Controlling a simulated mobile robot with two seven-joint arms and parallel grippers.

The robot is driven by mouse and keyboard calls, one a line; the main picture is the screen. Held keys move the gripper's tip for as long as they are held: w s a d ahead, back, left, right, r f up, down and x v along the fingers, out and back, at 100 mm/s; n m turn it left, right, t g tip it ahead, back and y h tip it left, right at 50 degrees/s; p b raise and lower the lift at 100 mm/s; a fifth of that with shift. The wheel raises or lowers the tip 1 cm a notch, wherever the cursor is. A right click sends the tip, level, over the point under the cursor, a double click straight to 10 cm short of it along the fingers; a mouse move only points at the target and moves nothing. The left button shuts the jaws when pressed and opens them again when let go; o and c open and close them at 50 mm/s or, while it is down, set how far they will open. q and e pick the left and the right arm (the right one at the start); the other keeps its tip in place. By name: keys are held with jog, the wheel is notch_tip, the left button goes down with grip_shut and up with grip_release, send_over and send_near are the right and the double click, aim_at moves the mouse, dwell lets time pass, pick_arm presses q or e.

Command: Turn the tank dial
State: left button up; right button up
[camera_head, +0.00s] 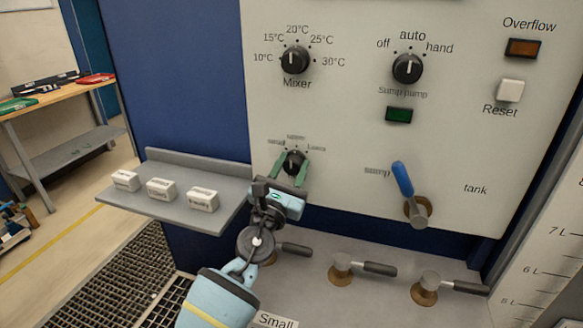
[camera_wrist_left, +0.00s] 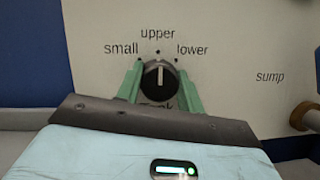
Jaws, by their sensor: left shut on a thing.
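The tank dial is a round black knob (camera_head: 293,162) on the light panel, below the Mixer dial. Its labels read small, upper and lower in the left wrist view, where the knob (camera_wrist_left: 160,79) shows a white pointer line aimed up at upper. My left gripper (camera_head: 291,168) is shut on the knob, with one green finger on each side of it. The fingers also flank it in the left wrist view (camera_wrist_left: 160,90). The Tank label below the knob is partly hidden by the gripper. My right gripper is not in view.
The Mixer dial (camera_head: 294,60) and sump pump dial (camera_head: 407,68) sit above. A blue-handled valve (camera_head: 403,180) sticks out to the right. Several dark lever handles (camera_head: 380,269) line the bench below. A grey shelf (camera_head: 150,208) with white blocks juts out at left.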

pick_arm(q)
jog(key=o, duration=1)
jog(key=shift+s+a+f, duration=0.2)
jog(key=shift+s, duration=0.25)
jog(key=p+v, duration=0.1)
jog(key=v, duration=0.6)
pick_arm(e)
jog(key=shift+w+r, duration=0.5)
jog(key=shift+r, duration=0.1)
